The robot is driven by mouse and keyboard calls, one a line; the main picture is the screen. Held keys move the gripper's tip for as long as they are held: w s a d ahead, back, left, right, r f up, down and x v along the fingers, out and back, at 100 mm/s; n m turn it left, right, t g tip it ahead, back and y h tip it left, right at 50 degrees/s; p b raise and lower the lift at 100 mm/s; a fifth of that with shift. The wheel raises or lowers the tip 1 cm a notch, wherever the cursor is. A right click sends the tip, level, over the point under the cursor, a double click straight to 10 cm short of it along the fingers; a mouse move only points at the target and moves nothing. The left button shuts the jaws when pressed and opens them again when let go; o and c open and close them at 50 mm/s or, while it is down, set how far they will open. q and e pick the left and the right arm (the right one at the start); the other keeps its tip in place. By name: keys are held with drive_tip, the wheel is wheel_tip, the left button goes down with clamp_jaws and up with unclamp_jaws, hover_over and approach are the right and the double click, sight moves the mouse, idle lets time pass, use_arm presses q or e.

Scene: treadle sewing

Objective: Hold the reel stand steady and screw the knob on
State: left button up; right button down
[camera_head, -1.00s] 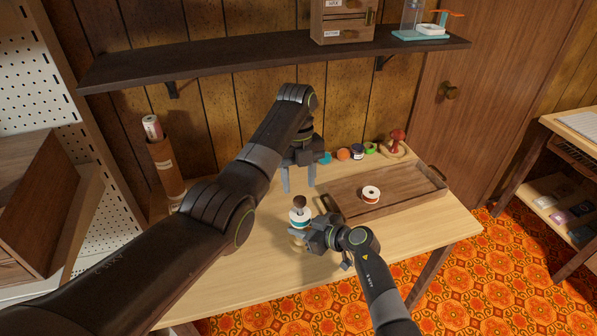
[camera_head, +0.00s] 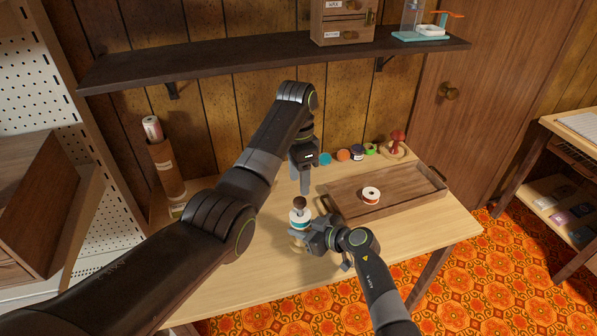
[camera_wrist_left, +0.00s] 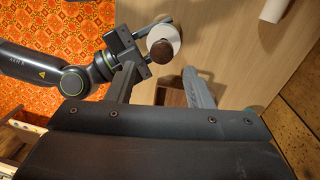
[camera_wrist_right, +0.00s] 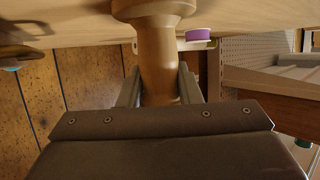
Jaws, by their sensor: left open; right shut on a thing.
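The reel stand (camera_head: 299,216) stands upright on the table, with pale spools or discs on it and a dark brown knob (camera_head: 300,202) at its top. My right gripper (camera_head: 304,238) is shut on the stand's wooden post (camera_wrist_right: 158,68), low down. My left gripper (camera_head: 305,190) points down just above the knob, open and empty. In the left wrist view the knob (camera_wrist_left: 162,50) lies just beyond the gap between the open fingers, over a white round reel (camera_wrist_left: 168,36). I cannot tell how firmly the knob sits on the stand.
A wooden tray (camera_head: 412,201) with a white spool (camera_head: 371,194) lies to the right of the stand. Several small coloured spools and a red mushroom-shaped thing (camera_head: 397,138) stand at the back. A dark shelf (camera_head: 265,62) hangs above. The front left table is clear.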

sight(300, 199)
use_arm(q)
drive_tip(key=n, duration=0.6)
drive_tip(key=shift+r, duration=0.2)
drive_tip(key=n, duration=0.6)
drive_tip(key=shift+r, duration=0.2)
drive_tip(key=n, duration=0.6)
drive_tip(key=shift+r+n+t, duration=0.15)
drive_tip(key=shift+n+t, duration=0.15)
drive_tip(key=n, duration=0.7)
drive_tip(key=shift+s+a+r, duration=0.1)
drive_tip(key=shift+r, duration=0.15)
drive_tip(key=shift+f, duration=0.15)
drive_tip(key=shift+s+f, duration=0.15)
drive_tip(key=shift+f, duration=3.75)
drive_tip(key=shift+c, duration=0.5)
